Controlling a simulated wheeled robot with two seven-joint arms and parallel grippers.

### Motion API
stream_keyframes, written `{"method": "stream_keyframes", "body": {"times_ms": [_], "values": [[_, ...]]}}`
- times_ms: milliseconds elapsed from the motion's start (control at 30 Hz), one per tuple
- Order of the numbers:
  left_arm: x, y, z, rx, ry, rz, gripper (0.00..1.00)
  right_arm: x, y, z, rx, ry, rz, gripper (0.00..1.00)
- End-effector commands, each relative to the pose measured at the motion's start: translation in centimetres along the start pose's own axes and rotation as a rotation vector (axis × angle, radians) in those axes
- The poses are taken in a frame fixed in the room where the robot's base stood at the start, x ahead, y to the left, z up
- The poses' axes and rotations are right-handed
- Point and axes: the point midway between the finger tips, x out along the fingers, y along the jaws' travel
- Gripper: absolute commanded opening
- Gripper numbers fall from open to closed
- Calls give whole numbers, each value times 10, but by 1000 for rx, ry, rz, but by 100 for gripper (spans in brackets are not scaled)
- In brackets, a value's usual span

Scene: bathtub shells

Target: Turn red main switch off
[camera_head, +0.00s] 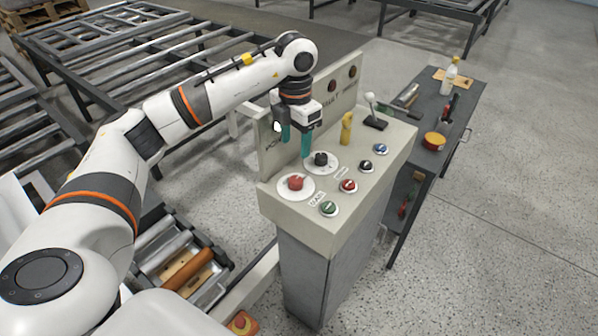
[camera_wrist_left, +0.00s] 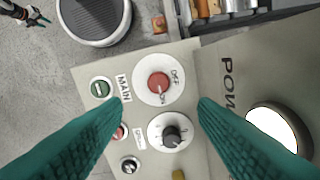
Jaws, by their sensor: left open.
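The red main switch (camera_head: 295,183) is a red rotary knob on a round white plate at the near left corner of the control panel (camera_head: 355,165). In the left wrist view the red knob (camera_wrist_left: 158,83) lies between my fingertips, near the words MAIN, OFF and ON. Its exact pointing is hard to read, seemingly toward ON. My left gripper (camera_head: 296,142) is open and empty, with teal fingers (camera_wrist_left: 160,104) pointing down above the panel's back left part, apart from the knob. A small, distant gripper with teal tips, seemingly my right one (camera_wrist_left: 37,17), shows in the left wrist view's corner.
A black selector (camera_head: 320,158) sits just behind the red switch. Green (camera_head: 328,208), red (camera_head: 348,185), black and blue buttons, a yellow knob (camera_head: 346,128) and a joystick (camera_head: 373,105) share the panel. An upright back panel stands close behind my gripper. A side table (camera_head: 440,110) holds tools.

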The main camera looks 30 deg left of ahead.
Motion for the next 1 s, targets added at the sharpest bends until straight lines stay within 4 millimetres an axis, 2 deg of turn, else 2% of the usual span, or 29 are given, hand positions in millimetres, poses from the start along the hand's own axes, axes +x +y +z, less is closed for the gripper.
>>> {"method": "stream_keyframes", "body": {"times_ms": [500, 700, 1000], "values": [[93, 2, 1, 3, -3, 5, 54, -27, -5, -3, -4, 8, -6, 36], [111, 2, 0, 3, -1, 5, 54, -30, -5, -2, -4, 7, -6, 36], [113, 2, 0, 4, 1, 5, 54, -29, -6, 1, -4, 3, -6, 36]]}}
